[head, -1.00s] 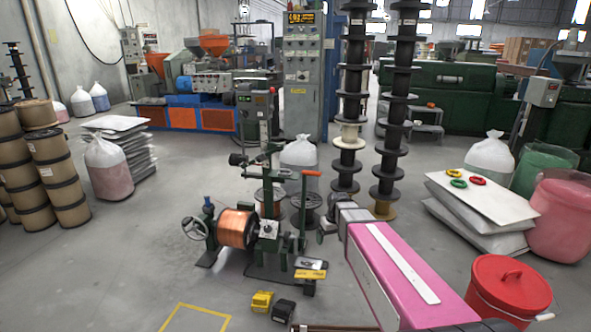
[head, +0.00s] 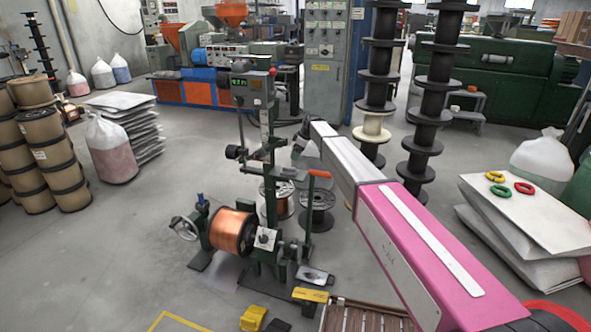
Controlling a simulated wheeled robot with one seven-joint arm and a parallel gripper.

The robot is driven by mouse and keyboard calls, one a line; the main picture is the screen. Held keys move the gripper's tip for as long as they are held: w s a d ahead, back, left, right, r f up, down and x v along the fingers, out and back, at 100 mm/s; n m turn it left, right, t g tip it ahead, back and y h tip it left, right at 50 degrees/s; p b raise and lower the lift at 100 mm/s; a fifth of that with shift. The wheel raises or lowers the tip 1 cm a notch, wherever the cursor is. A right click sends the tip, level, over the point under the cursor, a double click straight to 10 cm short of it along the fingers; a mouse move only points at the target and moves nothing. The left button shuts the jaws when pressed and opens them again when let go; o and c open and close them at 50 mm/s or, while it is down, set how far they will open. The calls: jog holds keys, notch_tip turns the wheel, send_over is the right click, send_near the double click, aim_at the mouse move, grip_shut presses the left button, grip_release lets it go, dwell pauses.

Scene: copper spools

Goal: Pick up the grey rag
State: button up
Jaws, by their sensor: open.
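A small flat grey piece (head: 314,275) with a dark patch lies at the foot of the green winding machine, just above a yellow block. It may be the grey rag, but it is too small to be sure. My arm reaches in from the lower right, pink then grey. My gripper (head: 300,146) is the dark end of it, small and partly hidden by the arm. It is open, well above the grey piece and apart from it, beside the machine's upright post.
The winding machine (head: 260,185) carries a copper spool (head: 232,231). Yellow and black blocks (head: 254,317) and a wooden slatted piece (head: 362,318) are in front. Tall stacks of black spools (head: 428,120) stand behind my arm.

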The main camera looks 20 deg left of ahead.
aim_at(291, 168)
jog(key=x, duration=1)
jog(key=shift+f, duration=0.4)
jog(key=c, duration=1)
